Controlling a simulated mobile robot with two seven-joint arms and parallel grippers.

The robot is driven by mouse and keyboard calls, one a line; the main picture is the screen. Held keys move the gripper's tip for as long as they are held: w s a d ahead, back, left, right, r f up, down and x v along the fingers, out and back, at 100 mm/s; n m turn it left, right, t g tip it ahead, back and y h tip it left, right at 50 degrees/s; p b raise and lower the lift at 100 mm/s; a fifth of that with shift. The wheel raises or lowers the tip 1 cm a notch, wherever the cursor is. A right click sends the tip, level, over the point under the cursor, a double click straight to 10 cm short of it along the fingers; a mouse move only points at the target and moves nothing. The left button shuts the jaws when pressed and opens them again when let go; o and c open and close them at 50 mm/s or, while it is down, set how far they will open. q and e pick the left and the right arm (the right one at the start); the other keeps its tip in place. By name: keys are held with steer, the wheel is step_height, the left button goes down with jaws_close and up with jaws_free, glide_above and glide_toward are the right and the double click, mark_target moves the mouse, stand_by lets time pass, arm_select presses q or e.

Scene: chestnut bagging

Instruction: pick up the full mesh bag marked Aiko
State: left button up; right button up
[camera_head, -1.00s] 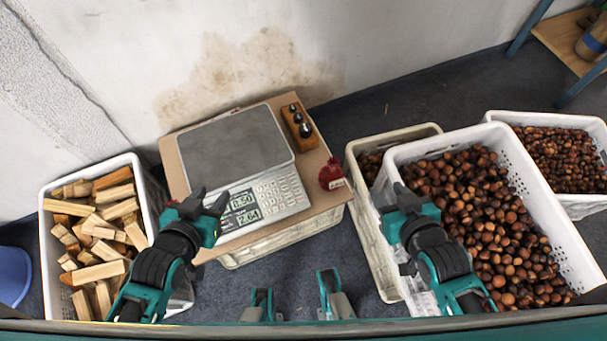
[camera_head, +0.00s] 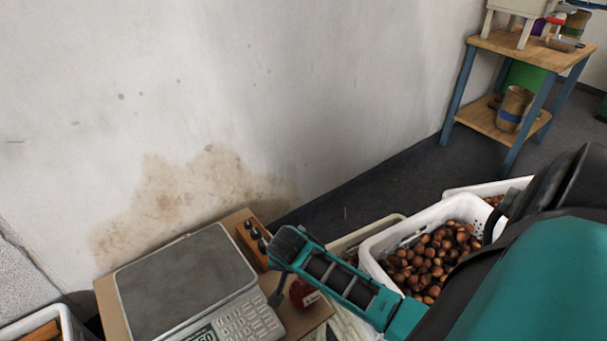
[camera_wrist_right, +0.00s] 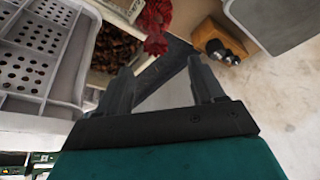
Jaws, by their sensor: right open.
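A small red mesh bag (camera_head: 303,292) with a white tag stands on the brown board by the scale. The name on the tag is too small to read. The bag also shows at the top of the right wrist view (camera_wrist_right: 155,18), cut by the frame edge. My right gripper (camera_head: 279,268) reaches in from the right, close beside the bag, and partly overlaps it in the head view. In the right wrist view its two fingers (camera_wrist_right: 160,70) are apart with nothing between them, and the bag lies beyond the fingertips. My left gripper is out of view.
The scale (camera_head: 185,285) stands left of the bag, and a wooden weight block (camera_head: 250,248) sits behind it. A white crate of chestnuts (camera_head: 455,208) is at right. A wooden-topped shelf (camera_head: 490,50) stands at the back right.

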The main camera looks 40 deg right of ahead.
steer(key=b, duration=0.4)
glide_above(304, 288)
steer(key=f, duration=0.7)
steer(key=shift+w+a, duration=0.25)
steer(key=shift+w, duration=0.1)
steer(key=shift+w+d+f, duration=0.1)
steer(key=shift+d+f, duration=0.05)
steer(key=shift+f, duration=0.1)
steer(key=b+x, duration=0.2)
steer(key=x, duration=0.1)
steer(key=b+x, duration=0.1)
steer(key=shift+s+d+f, duration=0.1)
steer(key=shift+s+f, duration=0.15)
steer(key=shift+d+f, duration=0.1)
steer(key=shift+f, duration=0.1)
steer(key=shift+r, duration=0.1)
steer(key=shift+c, duration=0.3)
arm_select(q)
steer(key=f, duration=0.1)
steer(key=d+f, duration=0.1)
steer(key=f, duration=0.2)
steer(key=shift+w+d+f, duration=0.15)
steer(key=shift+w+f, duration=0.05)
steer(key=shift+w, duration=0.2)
arm_select(e)
jaws_close()
